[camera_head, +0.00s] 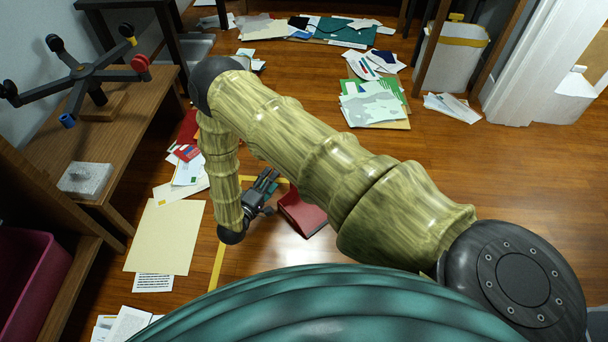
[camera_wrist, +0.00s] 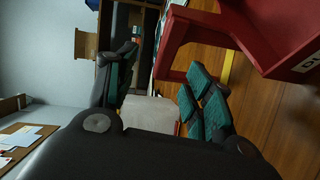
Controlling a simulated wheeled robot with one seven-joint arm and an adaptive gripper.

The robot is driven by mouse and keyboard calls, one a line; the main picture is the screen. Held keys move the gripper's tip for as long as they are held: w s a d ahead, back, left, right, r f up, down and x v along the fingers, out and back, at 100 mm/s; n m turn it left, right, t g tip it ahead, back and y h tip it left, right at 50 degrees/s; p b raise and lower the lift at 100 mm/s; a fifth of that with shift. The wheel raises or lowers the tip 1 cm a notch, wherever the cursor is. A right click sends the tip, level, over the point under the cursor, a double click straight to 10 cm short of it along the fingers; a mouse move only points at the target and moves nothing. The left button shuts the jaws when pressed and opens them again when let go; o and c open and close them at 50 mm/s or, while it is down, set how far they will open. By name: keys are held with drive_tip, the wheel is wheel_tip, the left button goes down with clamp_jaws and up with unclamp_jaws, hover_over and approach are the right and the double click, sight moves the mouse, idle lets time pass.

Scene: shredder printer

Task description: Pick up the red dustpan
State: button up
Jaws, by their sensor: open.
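The red dustpan (camera_head: 302,214) is low near the floor, just right of my gripper in the head view; my arm partly covers it. In the wrist view the red dustpan (camera_wrist: 275,38) fills the upper right, with a red bar-like part reaching down toward the fingers. My gripper (camera_head: 264,184) is open, with dark fingers and teal pads. In the wrist view my gripper (camera_wrist: 163,75) has its fingers spread, and nothing is held between them. The red bar-like part is close to the right finger; I cannot tell whether they touch.
A wooden bench (camera_head: 150,105) with a dark spoked stand (camera_head: 88,76) is at the left. A magenta bin (camera_head: 28,285) is at lower left. Papers and folders (camera_head: 372,104) litter the floor. A white bin (camera_head: 452,58) stands at the back right. The floor at right is clear.

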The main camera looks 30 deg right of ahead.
drive_tip(key=shift+w+a+f+g+h+b, duration=0.1)
drive_tip(key=shift+a+f+g+h+b, duration=0.15)
drive_tip(key=shift+f+h+b, duration=0.35)
drive_tip(key=shift+w+a+f+g+h+b, duration=0.15)
drive_tip(key=shift+f+g+h+b, duration=0.2)
drive_tip(key=shift+f+b, duration=0.5)
drive_tip(key=shift+b+x, duration=2.95)
drive_tip(key=shift+x, duration=2)
drive_tip(key=shift+w+d+r, duration=0.2)
drive_tip(key=shift+d, duration=0.1)
clamp_jaws()
